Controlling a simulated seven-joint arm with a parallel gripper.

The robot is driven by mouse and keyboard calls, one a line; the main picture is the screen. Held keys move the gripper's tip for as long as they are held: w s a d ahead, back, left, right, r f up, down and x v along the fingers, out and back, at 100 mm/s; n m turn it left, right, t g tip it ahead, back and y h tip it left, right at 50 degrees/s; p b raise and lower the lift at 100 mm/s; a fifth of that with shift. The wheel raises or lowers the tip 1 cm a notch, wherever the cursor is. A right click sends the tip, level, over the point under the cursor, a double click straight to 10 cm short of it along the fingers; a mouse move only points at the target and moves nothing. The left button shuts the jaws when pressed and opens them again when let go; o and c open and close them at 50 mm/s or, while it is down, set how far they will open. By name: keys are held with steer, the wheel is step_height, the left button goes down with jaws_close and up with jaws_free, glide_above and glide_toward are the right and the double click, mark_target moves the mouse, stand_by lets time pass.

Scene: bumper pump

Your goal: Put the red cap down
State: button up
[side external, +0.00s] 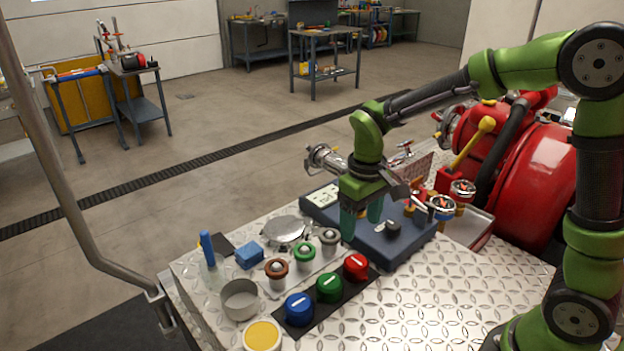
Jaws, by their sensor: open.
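The red cap (356,266) sits on the black strip (327,306) at its far right end, with a white line across its top. The green cap (329,288) and the blue cap (299,309) sit on the same strip to its left. My gripper (361,219) points down above and behind the red cap, near the blue instrument box. Its two green fingers are apart, with nothing seen between them. The fingers look clear of the red cap.
Several things crowd the plate's left: fittings with brown (277,271), green (304,253) and grey rings (329,240), a metal cup (240,299), a blue block (249,256) and a yellow-topped tub (262,335). The blue instrument box (398,248) stands behind. The front-right tread plate (440,300) is clear.

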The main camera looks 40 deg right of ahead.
steer(key=s+r+m+t+y, duration=0.2)
steer(key=s+r+m+t, duration=0.2)
steer(key=s+r+t, duration=0.3)
steer(key=s+r, duration=0.4)
steer(key=s, duration=0.2)
steer(key=shift+d+r, duration=0.2)
steer(key=shift+d, duration=0.15)
